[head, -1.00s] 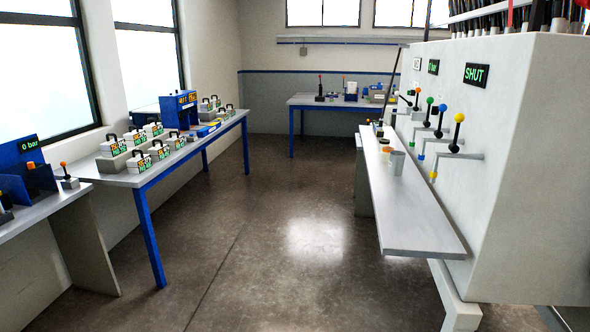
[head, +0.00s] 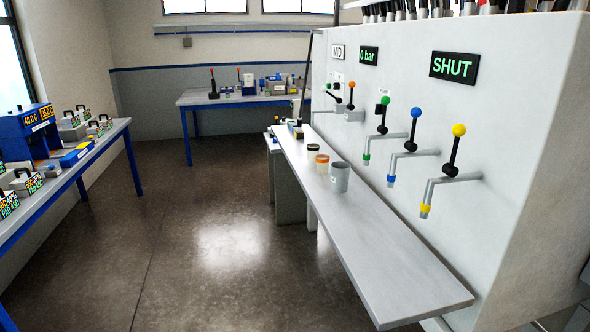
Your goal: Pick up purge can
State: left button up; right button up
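A plain grey can (head: 340,178) stands upright on the long grey shelf (head: 385,245) along the front of the white machine. It looks like the purge can, though no name on it is readable. Behind it on the shelf stand a small cup with an orange band (head: 322,164) and a small cup with a dark top (head: 312,152). Nothing touches the grey can that I can see. Neither of my grippers is in view.
The white machine (head: 500,110) has levers with yellow (head: 459,131), blue and green knobs above the shelf. Its sign (head: 454,66) reads SHUT. A blue-legged table (head: 85,165) with small boxes stands left, another bench (head: 215,97) at the back. The floor between is clear.

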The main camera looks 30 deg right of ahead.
aim_at(340, 171)
jog(key=i, duration=1.85)
jog(key=i+z, duration=0.1)
jog(key=i, duration=0.45)
jog(key=i+j+z, duration=0.1)
jog(key=i, duration=0.4)
jog(key=i+j+z, duration=0.1)
jog(key=i, duration=0.45)
jog(key=z, duration=1.85)
jog(key=j, duration=0.1)
